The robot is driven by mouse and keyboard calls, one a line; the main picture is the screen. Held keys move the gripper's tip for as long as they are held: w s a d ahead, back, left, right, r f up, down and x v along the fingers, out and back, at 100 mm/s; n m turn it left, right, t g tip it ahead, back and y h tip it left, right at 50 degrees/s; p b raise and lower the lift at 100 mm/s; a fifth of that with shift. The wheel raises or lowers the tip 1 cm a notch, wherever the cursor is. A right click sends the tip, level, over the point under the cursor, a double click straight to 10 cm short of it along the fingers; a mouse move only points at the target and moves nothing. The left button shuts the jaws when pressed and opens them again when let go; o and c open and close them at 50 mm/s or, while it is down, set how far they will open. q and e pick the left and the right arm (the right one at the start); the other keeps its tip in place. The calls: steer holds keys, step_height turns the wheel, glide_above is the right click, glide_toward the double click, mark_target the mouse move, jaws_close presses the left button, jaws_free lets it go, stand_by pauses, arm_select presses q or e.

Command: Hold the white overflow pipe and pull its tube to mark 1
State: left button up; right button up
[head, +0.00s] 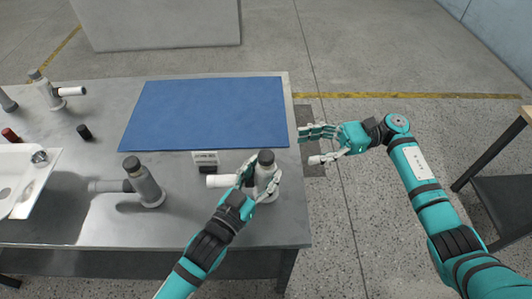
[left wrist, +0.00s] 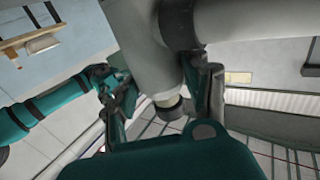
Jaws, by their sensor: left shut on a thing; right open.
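The white overflow pipe (head: 265,173) stands upright near the right edge of the metal table. It has a dark cap, and its white tube (head: 219,181) sticks out to the left. My left gripper (head: 257,181) is shut around the pipe's upright body. The left wrist view shows the body (left wrist: 143,48) between the fingers, with a dark collar (left wrist: 178,24) and the pale tube (left wrist: 250,20). My right gripper (head: 324,143) is open and empty, past the table's right edge and apart from the pipe. No mark is readable on the tube.
A small label stand (head: 205,158) is just behind the tube. A grey pipe (head: 145,183) with a side tube stands to the left. A blue mat (head: 210,110) lies clear at the back. A white basin (head: 22,160) and another pipe (head: 48,92) are at far left.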

mark_target(266, 154)
steer(key=x, duration=1.1)
jaws_close()
steer(key=shift+w, duration=0.1)
